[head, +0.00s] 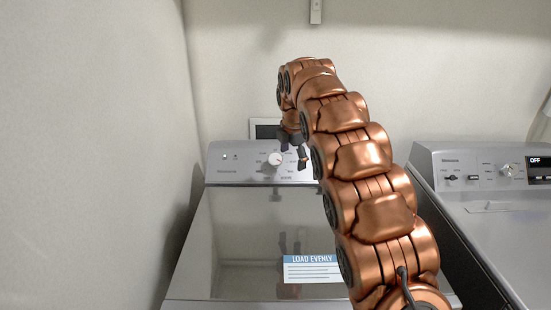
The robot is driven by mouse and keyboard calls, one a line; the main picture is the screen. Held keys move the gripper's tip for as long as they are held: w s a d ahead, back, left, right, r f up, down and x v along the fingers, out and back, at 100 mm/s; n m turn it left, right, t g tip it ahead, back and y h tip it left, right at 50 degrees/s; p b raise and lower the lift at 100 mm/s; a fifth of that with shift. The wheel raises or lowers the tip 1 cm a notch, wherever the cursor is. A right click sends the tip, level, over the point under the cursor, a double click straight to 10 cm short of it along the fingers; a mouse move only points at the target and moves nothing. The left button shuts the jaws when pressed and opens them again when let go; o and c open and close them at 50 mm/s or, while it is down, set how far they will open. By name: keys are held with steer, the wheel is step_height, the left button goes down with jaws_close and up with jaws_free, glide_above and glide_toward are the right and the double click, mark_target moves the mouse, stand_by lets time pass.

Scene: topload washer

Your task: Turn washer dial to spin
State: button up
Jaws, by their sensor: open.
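The topload washer (215,235) stands ahead with its lid closed. Its control panel (228,172) is at the back and carries a round silver dial (275,159) with printed markings around it. The markings are too small to read. My gripper (293,150) hangs from the end of my bent arm, just right of the dial in the picture. Its dark fingers are open and point down. I cannot tell whether a finger touches the dial. My gripper and arm hide the right part of the panel.
A "LOAD EVENLY" label (313,270) is on the washer lid. A second appliance (500,225), with its own knob and an "OFF" display, stands on the right. A wall (95,150) runs close along the left. The space above the washer lid is clear left of my arm.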

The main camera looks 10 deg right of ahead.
mark_target(276, 158)
steer(key=w+a+f+n+t+p, duration=0.1)
steer(key=w+a+f+n+t, duration=0.1)
steer(key=w+n, duration=0.75)
steer(key=shift+m+y, duration=0.4)
steer(key=shift+m, duration=0.35)
steer(key=shift+w+a+p+x, duration=0.15)
steer(key=shift+p+x, duration=0.55)
steer(key=shift+x, duration=1.3)
steer(key=shift+w+a+p+x, duration=0.2)
steer(key=shift+p+x, duration=0.45)
steer(key=shift+x, duration=1.35)
steer(key=shift+d+r, duration=0.15)
steer(key=shift+r, duration=0.05)
steer(key=shift+c, duration=0.4)
steer(key=c, duration=1.1)
